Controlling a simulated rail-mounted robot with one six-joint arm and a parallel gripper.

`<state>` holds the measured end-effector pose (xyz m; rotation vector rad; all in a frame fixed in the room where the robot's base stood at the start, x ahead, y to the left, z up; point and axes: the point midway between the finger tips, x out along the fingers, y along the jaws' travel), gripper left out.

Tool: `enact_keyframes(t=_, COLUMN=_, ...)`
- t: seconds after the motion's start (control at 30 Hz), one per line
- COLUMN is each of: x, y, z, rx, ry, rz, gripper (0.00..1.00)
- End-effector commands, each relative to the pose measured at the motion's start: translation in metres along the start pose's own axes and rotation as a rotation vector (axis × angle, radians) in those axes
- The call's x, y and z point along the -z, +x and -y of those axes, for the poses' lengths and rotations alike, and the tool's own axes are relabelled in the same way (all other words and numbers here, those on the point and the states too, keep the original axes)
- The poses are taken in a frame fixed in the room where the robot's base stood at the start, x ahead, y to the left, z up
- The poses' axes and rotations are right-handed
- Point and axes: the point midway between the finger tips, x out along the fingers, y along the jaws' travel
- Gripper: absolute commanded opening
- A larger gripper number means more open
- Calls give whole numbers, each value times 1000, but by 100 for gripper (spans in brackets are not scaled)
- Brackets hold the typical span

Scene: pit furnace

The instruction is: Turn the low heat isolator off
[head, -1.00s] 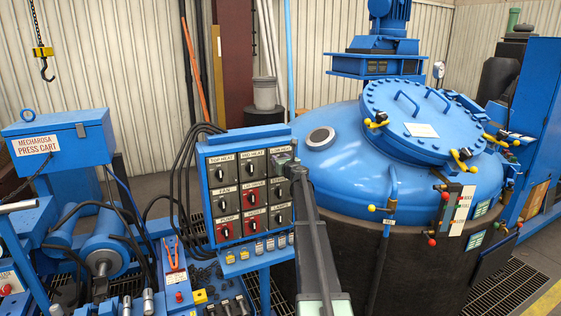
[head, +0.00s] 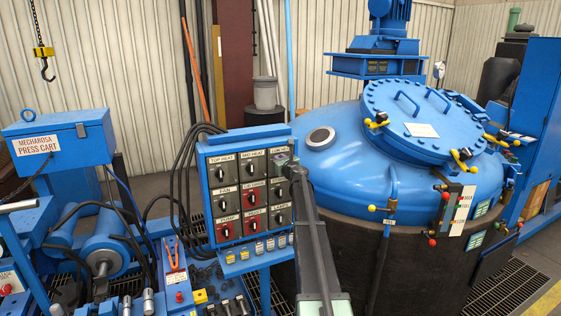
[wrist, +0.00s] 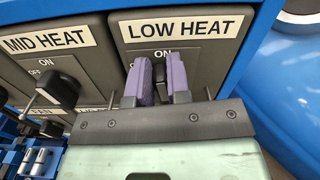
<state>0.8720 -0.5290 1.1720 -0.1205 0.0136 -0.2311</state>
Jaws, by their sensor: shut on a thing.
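The low heat isolator is a grey box (wrist: 215,75) with a LOW HEAT label and a dark rotary knob (wrist: 159,70). It sits at the top right of the switch panel (head: 200,160) in the head view. My gripper (wrist: 160,82) is shut on the knob, with a purple pad on each side of it. The knob appears to stand upright, toward the ON mark. The OFF mark at its left is mostly hidden by a pad.
The mid heat isolator (wrist: 62,88) is close on the left, its knob near my left finger. More isolators fill the rows below. A large blue furnace vessel (head: 350,150) stands right of the panel. Black cables (head: 180,165) hang at the panel's left.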

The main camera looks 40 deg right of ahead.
Motion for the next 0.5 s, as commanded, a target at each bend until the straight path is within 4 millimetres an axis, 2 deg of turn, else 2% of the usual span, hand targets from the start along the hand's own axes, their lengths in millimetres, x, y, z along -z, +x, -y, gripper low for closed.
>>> enact_keyframes(t=0.5, x=4, y=-1, z=-12, rx=0, ry=-449, rz=0, gripper=0)
